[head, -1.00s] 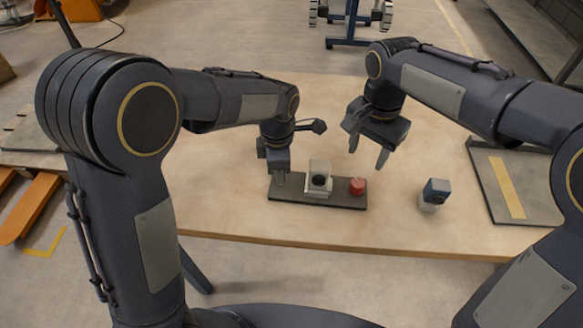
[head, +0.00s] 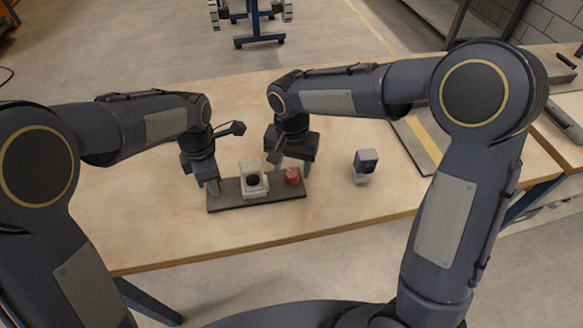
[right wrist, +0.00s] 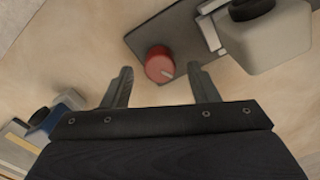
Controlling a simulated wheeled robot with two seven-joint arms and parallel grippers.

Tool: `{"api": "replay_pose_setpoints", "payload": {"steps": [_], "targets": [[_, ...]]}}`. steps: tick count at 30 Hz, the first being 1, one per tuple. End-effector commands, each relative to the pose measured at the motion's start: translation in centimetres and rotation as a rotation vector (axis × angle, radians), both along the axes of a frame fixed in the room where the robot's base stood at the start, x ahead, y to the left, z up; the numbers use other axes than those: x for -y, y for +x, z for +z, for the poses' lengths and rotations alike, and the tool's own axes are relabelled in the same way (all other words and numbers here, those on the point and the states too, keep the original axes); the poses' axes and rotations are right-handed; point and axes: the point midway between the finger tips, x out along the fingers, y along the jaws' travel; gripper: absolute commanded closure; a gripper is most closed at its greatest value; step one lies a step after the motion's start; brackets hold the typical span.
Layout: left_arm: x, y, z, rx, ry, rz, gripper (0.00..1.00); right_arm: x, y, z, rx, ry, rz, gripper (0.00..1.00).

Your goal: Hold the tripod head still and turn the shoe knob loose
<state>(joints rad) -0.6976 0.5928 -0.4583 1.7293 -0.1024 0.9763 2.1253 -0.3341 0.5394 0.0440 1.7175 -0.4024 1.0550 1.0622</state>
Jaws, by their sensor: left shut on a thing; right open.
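The tripod head is a dark flat bar (head: 230,204) on the table with a pale block (head: 254,186) on top. The red shoe knob (head: 292,176) stands at its right end; in the right wrist view the knob (right wrist: 158,64) has a light pointer mark. My left gripper (head: 213,188) is shut on the tripod head at the bar's left end; its fingertips are partly hidden. My right gripper (head: 291,168) is open just over the knob. In the right wrist view its fingers (right wrist: 162,75) stand on either side of the knob, apart from it.
A small blue and white device (head: 366,163) stands on the table to the right of the knob. A dark board with a yellow strip (head: 423,138) lies further right. The table's front edge (head: 270,239) runs close in front; the wood between is clear.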

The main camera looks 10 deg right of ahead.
Motion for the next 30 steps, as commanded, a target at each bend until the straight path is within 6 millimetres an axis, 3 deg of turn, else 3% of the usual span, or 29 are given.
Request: {"api": "replay_pose_setpoints", "payload": {"steps": [6, 14, 24, 30], "targets": [[0.02, 0.04, 0.05, 0.001, -0.001, 0.000, 1.00, 0.00, -0.01, -1.43, 0.000, 0.000, -0.001, 0.46], [0.02, 0.04, 0.05, 0.001, -0.001, 0.000, 1.00, 0.00, 0.00, -1.50, 0.000, 0.000, -0.001, 0.46], [0.02, 0.04, 0.05, 0.001, -0.001, 0.000, 1.00, 0.00, 0.00, -1.46, 0.000, 0.000, -0.001, 0.91], [0.01, 0.03, 0.05, 0.001, -0.001, 0.000, 1.00, -0.01, 0.00, -1.45, 0.000, 0.001, 0.011, 0.91]]}}
